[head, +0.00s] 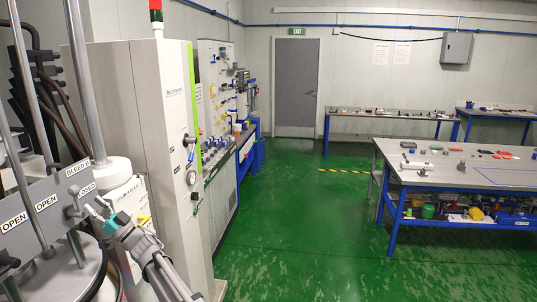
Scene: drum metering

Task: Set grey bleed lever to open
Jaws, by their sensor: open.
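A grey panel (50,200) stands at the far left of the head view, with black-on-white labels reading OPEN, OPEN, CLOSED and BLEED. A small grey lever (73,209) sits on its right part, just below the CLOSED label (87,190) and the BLEED label (77,169). My gripper (100,211) is open, just right of the lever, and its fingertips are close to it. I cannot tell whether they touch it. The lever's exact angle is too small to make out, and part of it may be hidden by the fingers.
Metal rods (92,80) and dark hoses rise around the panel. A tall white cabinet (140,110) stands close on the right, behind my arm. The green floor (290,220) is clear in the middle. A blue-legged workbench (440,175) stands at the right.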

